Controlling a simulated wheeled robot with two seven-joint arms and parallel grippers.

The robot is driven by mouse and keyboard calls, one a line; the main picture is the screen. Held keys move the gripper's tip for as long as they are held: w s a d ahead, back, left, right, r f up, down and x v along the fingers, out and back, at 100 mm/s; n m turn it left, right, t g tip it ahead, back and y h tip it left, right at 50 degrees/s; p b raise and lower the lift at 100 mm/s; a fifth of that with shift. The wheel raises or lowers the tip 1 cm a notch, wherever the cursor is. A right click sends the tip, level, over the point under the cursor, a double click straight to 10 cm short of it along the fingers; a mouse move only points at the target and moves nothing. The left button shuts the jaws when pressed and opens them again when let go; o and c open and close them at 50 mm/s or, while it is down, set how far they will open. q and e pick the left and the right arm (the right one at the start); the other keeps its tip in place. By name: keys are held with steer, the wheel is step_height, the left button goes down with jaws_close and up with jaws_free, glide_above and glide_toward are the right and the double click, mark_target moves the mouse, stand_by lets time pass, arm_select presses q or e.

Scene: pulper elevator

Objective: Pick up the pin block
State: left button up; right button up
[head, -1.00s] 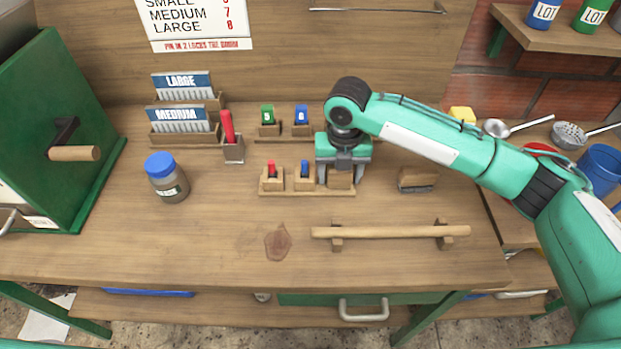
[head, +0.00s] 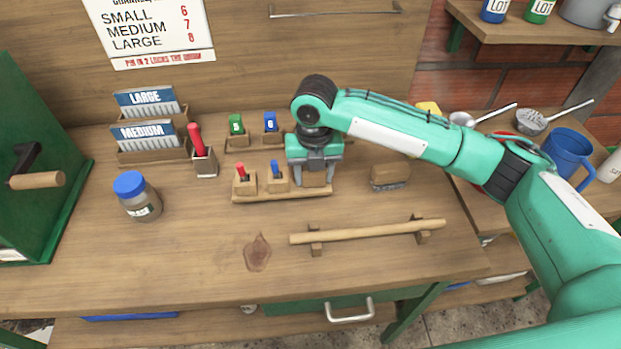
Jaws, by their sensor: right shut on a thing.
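A low wooden rack (head: 282,196) stands in the middle of the workbench. It carries a small wooden block with a red pin (head: 244,182) at its left and one with a blue pin (head: 278,180) beside it. My right gripper (head: 314,180) points down over the rack's right end, its two fingers either side of a third wooden block (head: 314,179). It is shut on this block. The block's top is hidden under the gripper, so I cannot tell whether it has a pin. It sits at about rack height. My left gripper is not in view.
Behind stands another rack with a green piece (head: 236,124) and a blue piece (head: 270,122). A wooden brush (head: 390,175) lies to the right, a wooden bar (head: 370,231) in front. A jar (head: 137,198) and a green crank box (head: 38,170) are at left. The front left bench is clear.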

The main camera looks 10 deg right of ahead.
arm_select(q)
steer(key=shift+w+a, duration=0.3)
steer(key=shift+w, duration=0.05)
arm_select(e)
step_height(320, 180, up, 18)
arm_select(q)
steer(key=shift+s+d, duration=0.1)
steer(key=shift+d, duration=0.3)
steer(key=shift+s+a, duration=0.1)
